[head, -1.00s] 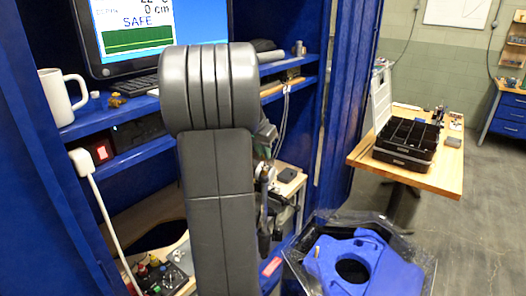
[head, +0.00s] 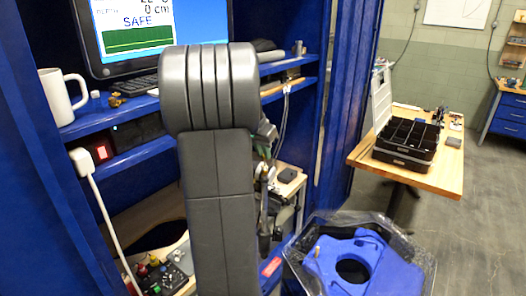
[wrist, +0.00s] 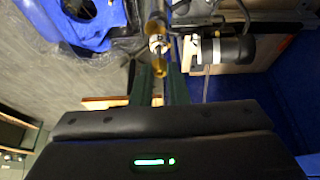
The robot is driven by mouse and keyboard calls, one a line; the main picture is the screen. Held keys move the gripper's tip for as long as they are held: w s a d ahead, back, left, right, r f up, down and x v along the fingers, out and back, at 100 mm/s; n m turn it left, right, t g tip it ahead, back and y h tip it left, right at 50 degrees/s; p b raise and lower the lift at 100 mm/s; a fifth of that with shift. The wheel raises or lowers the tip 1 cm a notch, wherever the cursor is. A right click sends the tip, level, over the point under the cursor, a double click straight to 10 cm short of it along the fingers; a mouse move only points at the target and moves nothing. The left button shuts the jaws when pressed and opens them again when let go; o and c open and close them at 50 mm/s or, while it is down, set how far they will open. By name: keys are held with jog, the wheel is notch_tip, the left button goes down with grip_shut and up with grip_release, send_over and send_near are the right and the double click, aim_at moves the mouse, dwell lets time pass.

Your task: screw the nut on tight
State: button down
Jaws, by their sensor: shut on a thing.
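In the wrist view, my gripper (wrist: 159,72) has its two dark green fingers on either side of a small brass-coloured nut (wrist: 159,64). The fingers are shut on the nut. A metal fitting with a bright collar (wrist: 157,43) stands in line just beyond it. The nut sits close to this fitting; I cannot tell how far it is on the thread.
A blue plastic part (head: 365,264) lies in a clear-lined tray at lower right. A dark cylinder (wrist: 228,50) is right of the fitting. A control box with knobs (head: 163,276) and a white mug (head: 62,98) stand left. A wooden table (head: 440,172) carries a black organiser (head: 408,142).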

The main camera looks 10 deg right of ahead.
jog(key=shift+f+b, duration=0.6)
jog(key=shift+f, duration=0.15)
dwell(0.9)
jog(key=c, duration=1.3)
grip_release()
jog(key=shift+c, duration=0.2)
jog(key=shift+r, duration=0.1)
jog(key=shift+r+p, duration=2.25)
jog(key=shift+r, duration=0.7)
